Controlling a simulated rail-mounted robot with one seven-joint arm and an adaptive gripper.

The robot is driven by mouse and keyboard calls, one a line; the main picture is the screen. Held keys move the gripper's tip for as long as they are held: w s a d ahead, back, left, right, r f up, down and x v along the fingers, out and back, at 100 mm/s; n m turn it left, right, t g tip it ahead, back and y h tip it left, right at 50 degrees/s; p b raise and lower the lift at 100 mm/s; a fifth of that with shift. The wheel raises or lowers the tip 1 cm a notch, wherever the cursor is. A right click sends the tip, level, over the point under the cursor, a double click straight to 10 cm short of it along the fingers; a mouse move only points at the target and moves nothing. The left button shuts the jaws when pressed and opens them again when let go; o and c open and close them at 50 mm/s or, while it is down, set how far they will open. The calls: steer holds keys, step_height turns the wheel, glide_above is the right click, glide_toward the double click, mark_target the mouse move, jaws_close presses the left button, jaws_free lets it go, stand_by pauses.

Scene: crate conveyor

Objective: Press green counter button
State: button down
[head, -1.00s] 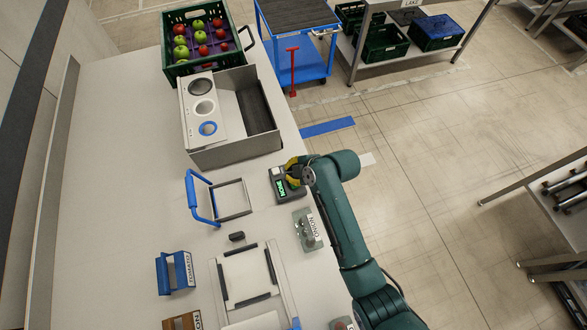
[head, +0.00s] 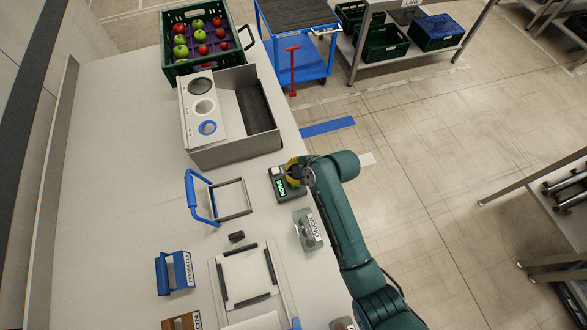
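The counter (head: 279,190) is a small dark box with a lit green display, near the right edge of the white table. My gripper (head: 293,171) is over the upper right part of the counter, with a yellow part showing beside it. It hides the top of the counter there, and I cannot make out the green button. I cannot tell whether the gripper touches the counter. The fingers are too small and too covered to show if they are open or shut.
A grey box with round holes (head: 202,107) stands above the counter. A blue-handled frame (head: 202,199) lies to its left. A green crate of apples (head: 172,72) is at the top. Bare table lies at the left (head: 110,200).

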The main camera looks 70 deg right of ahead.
steer(key=shift+f, duration=0.15)
stand_by(0.3)
steer(key=shift+f, duration=0.3)
steer(key=shift+f+b, duration=0.55)
steer(key=shift+b, duration=0.05)
stand_by(0.5)
steer(key=shift+r+p, duration=0.9)
steer(key=shift+r, duration=0.05)
step_height(320, 180, up, 5)
steer(key=p, duration=0.4)
steer(key=shift+r, duration=0.1)
stand_by(0.7)
